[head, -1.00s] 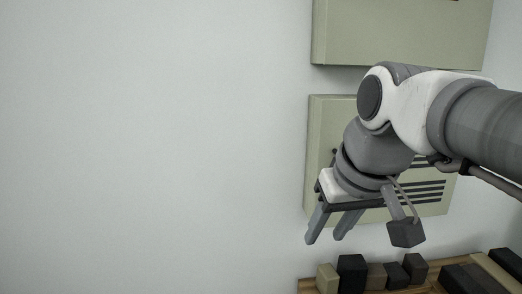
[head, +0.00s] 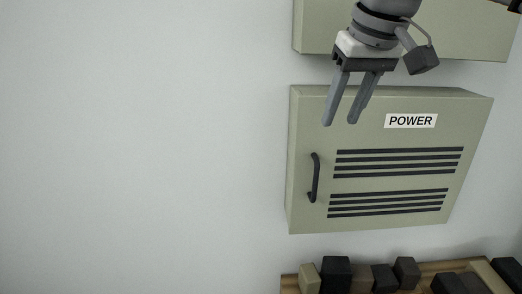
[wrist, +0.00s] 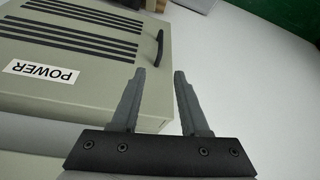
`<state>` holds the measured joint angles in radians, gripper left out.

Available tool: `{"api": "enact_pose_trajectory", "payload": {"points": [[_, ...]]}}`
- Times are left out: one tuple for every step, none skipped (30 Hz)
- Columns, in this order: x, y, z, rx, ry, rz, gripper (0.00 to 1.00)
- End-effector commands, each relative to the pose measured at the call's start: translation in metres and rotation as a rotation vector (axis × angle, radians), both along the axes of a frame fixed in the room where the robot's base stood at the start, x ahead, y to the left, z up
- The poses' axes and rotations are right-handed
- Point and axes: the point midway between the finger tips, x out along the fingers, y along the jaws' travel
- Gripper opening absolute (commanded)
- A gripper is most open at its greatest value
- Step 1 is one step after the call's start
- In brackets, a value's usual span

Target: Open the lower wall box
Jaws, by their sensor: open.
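The lower wall box (head: 400,187) is a beige-green cabinet with a POWER label and black vent slots. Its door looks closed flush. A dark vertical handle (head: 315,178) is on the left side of its front. My gripper (head: 341,124) is open and empty, with its fingers pointing down in front of the box's upper left part, above the handle. In the wrist view the box (wrist: 75,55) appears upside down at the left, and its handle (wrist: 159,48) lies beyond the fingertips (wrist: 163,72), apart from them.
An upper wall box (head: 465,30) of the same colour hangs above, partly behind my arm. Below, a wooden shelf (head: 290,282) carries several dark and tan blocks. The white wall (head: 140,150) to the left is bare.

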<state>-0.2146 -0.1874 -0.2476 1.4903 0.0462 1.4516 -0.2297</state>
Motion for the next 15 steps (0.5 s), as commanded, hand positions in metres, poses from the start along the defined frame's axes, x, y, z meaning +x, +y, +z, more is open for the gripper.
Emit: {"api": "enact_pose_trajectory", "payload": {"points": [[0.001,0.0,0.0,-0.001,0.001,0.001,0.45],[0.002,0.0,-0.002,-0.001,0.001,0.001,0.45],[0.003,0.001,-0.005,-0.001,0.002,0.002,0.45],[0.004,0.001,-0.008,0.0,0.002,0.002,0.45],[0.005,0.001,-0.011,0.0,0.003,0.002,0.45],[0.007,0.002,-0.017,0.0,0.003,0.002,0.45],[0.009,0.002,-0.022,-0.001,0.004,0.002,0.45],[0.011,0.003,-0.028,-0.001,0.004,0.002,0.45],[0.014,0.004,-0.035,-0.001,0.005,0.002,0.45],[0.017,0.004,-0.041,-0.001,0.004,0.002,0.45],[0.019,0.005,-0.048,-0.001,0.005,0.002,0.45],[0.022,0.005,-0.056,0.0,0.005,0.001,0.45],[0.025,0.006,-0.062,0.0,0.005,0.001,0.45],[0.027,0.006,-0.068,-0.001,0.006,0.001,0.45],[0.031,0.007,-0.076,0.0,0.005,0.001,0.45]]}}
